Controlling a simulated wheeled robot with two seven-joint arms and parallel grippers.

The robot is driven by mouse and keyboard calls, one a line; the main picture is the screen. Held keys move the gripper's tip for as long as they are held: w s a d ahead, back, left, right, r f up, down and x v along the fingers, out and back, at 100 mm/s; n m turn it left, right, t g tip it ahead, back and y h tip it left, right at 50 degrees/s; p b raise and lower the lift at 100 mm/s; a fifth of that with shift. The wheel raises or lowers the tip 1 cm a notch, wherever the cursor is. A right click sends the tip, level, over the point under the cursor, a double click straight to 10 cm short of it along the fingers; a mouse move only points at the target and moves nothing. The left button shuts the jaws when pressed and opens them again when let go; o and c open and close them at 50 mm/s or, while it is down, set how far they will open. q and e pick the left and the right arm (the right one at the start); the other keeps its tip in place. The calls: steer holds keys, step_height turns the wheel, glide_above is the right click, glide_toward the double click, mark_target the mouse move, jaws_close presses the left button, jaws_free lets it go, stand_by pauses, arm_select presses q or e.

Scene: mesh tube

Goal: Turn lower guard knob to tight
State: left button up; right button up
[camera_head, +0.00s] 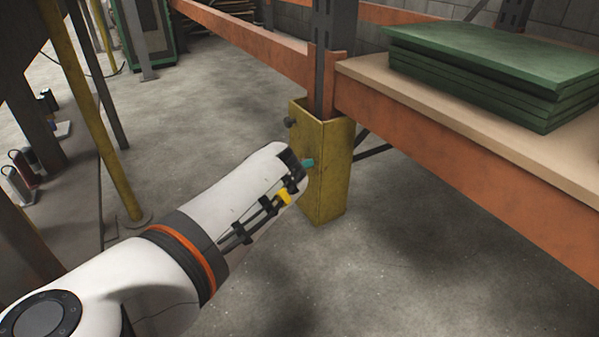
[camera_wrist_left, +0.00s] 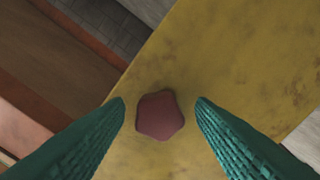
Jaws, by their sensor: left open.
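A yellow guard (camera_head: 331,170) wraps the foot of the rack upright in the head view. A dark upper knob (camera_head: 290,122) sticks out of its left face near the top. In the left wrist view, a reddish-brown lobed knob (camera_wrist_left: 160,115) sits on the yellow guard face (camera_wrist_left: 225,60). My left gripper (camera_wrist_left: 160,105) is open, with one green ribbed finger on each side of this knob and a gap to it on both sides. In the head view my left arm hides the lower knob, and only a bit of a teal fingertip (camera_head: 308,163) shows against the guard. My right gripper is not in view.
An orange rack beam (camera_head: 470,150) carries a wooden shelf with stacked green sheets (camera_head: 490,65) at the right. A yellow pole (camera_head: 90,110) stands at the left. Small canisters (camera_head: 22,165) stand on the floor at far left. The concrete floor (camera_head: 400,270) before the guard is clear.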

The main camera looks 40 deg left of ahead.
arm_select(q)
steer(key=c, duration=1)
steer(key=shift+m, duration=0.4)
steer(key=m, duration=0.6)
steer(key=o, duration=1)
